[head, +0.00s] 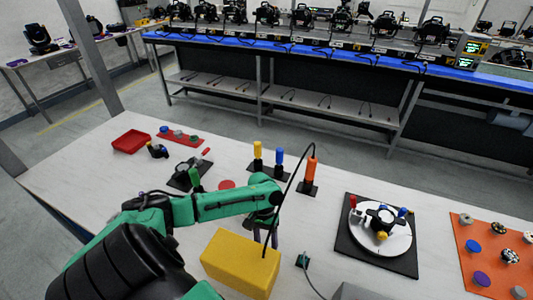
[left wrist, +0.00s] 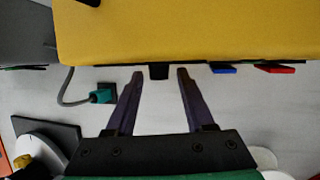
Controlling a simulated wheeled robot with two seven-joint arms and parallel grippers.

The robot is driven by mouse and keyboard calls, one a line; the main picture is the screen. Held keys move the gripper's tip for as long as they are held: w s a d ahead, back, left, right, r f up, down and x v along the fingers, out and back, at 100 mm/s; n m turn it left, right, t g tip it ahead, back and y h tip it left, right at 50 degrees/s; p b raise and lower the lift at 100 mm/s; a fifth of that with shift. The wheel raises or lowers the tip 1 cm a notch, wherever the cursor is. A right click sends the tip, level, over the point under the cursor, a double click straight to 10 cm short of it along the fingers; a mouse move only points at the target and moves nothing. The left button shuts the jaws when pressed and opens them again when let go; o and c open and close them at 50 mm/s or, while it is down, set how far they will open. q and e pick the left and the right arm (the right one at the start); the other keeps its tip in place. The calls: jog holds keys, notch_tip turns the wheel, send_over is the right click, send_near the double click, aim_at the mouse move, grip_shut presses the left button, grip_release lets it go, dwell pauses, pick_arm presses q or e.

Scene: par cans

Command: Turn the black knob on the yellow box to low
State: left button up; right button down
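The yellow box (head: 240,262) stands at the front of the white table; its yellow face fills the top of the left wrist view (left wrist: 190,30). The black knob (left wrist: 159,72) sticks out from the box's edge there, beside a blue piece (left wrist: 223,69) and a red piece (left wrist: 275,69). My left gripper (left wrist: 160,76) is open, with its dark fingers on either side of the knob and a gap on each side. In the head view my left gripper (head: 266,236) is at the box's far side, and the knob is hidden. The knob's setting cannot be read. My right gripper is not in view.
A green plug with a cable (head: 302,260) lies right of the box. A turntable on a black mat (head: 352,240) and an orange board (head: 466,256) are further right. Yellow, blue and orange upright cylinders (head: 311,170) stand behind the gripper. A red tray (head: 131,141) sits back left.

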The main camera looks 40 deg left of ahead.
pick_arm(q)
grip_shut()
jog(key=shift+r, duration=0.1)
